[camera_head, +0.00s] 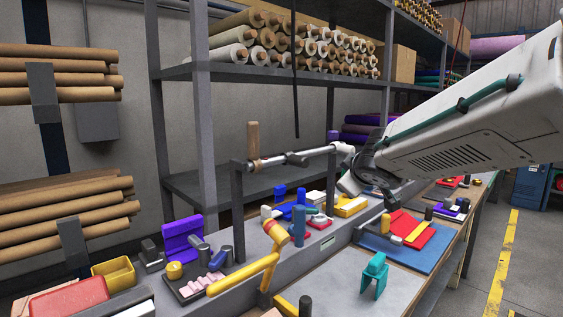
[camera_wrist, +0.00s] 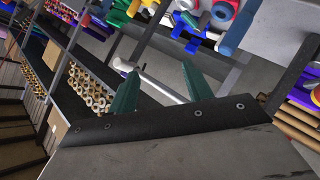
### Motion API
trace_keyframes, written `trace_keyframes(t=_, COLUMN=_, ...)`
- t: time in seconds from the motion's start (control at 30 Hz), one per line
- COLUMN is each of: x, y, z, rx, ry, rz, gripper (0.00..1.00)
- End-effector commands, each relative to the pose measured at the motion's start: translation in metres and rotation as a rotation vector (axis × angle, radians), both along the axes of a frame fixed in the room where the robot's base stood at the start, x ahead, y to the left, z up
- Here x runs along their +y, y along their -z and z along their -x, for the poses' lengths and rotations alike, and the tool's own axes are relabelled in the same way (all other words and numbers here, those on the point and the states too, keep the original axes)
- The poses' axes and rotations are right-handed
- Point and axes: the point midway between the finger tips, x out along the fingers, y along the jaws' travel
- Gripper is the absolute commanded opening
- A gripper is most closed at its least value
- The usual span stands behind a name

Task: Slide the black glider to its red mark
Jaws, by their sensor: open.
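A silver rod (camera_head: 275,160) runs level above the bench on dark upright posts. A dark sleeve (camera_head: 297,159), which looks like the black glider, sits around the rod near its middle. An upright wooden handle (camera_head: 253,140) stands near the rod's left end. I cannot clearly make out the red mark. My white arm reaches in from the right and ends near the rod's right end; its fingers are not clear there. In the wrist view my gripper (camera_wrist: 160,88) has its two green fingers spread and empty, with a pale rod (camera_wrist: 165,88) showing beyond and between them.
Below the rod, the bench holds purple, blue and yellow blocks and an orange-yellow bent piece (camera_head: 255,270). A teal two-legged piece (camera_head: 374,272) stands on a grey surface. Shelves of rolls (camera_head: 300,45) rise behind. A blue mat (camera_head: 410,245) with a red piece lies right.

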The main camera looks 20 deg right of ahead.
Motion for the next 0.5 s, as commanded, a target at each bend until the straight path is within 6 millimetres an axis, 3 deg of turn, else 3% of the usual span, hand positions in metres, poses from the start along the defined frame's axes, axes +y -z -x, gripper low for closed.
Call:
trace_keyframes(t=0.1, x=0.029, y=-0.024, z=-0.031, rx=-0.094, ry=-0.226, rz=0.053, gripper=0.5)
trace_keyframes(t=0.23, x=0.063, y=-0.041, z=-0.04, rx=-0.15, ry=-0.403, rz=0.065, gripper=0.5)
trace_keyframes(t=0.33, x=0.076, y=-0.043, z=-0.041, rx=-0.168, ry=-0.465, rz=0.049, gripper=0.5)
trace_keyframes(t=0.5, x=0.08, y=-0.04, z=-0.053, rx=-0.177, ry=-0.475, rz=0.028, gripper=0.5)
